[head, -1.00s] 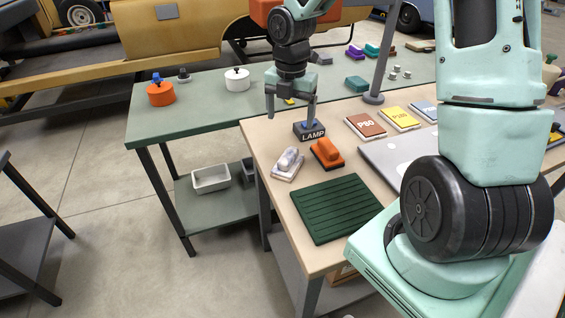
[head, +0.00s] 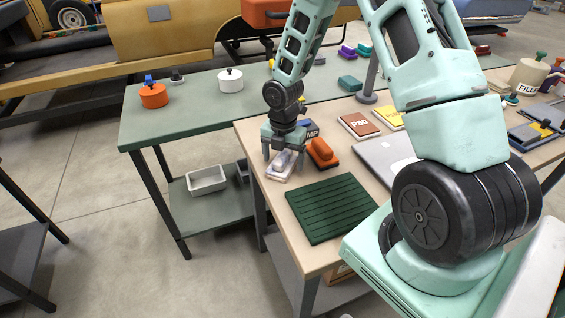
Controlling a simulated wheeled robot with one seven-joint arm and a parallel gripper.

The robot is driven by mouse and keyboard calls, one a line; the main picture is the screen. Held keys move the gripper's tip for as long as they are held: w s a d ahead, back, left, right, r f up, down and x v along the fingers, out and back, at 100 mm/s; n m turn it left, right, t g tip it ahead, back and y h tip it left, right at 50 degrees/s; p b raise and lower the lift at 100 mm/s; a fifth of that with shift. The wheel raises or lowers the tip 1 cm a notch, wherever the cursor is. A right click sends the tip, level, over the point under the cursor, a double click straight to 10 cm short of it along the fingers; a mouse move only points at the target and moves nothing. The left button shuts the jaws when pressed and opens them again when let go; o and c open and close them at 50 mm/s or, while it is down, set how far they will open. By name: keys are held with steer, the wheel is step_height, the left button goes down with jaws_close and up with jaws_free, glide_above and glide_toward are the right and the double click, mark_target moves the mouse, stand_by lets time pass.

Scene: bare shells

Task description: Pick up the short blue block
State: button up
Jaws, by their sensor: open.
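My gripper (head: 284,153) is over the near table's left edge, pointing down with its two fingers apart. A pale grey-white block with a rounded handle (head: 283,165) lies below and between the fingertips. I cannot tell whether the fingers touch it. An orange block (head: 322,152) of similar shape lies just right of it. A dark block lettered LAMP (head: 313,132), with some blue on it, is partly hidden behind my gripper. I cannot tell which of these is the short blue block.
A dark green ribbed mat (head: 328,208) lies in front on the wooden table. A laptop-like grey panel (head: 385,158) and sandpaper packs, one marked P80 (head: 359,126), lie to the right. A post (head: 371,75) stands behind. Orange (head: 154,96) and white (head: 231,82) pots stand on the green table.

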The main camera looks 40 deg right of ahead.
mark_target(284, 153)
steer(key=shift+f, duration=0.25)
steer(key=c, duration=1.2)
step_height(284, 153, up, 10)
steer(key=shift+r, duration=0.1)
steer(key=o, duration=0.5)
steer(key=shift+c, duration=1.4)
steer(key=shift+d, duration=0.1)
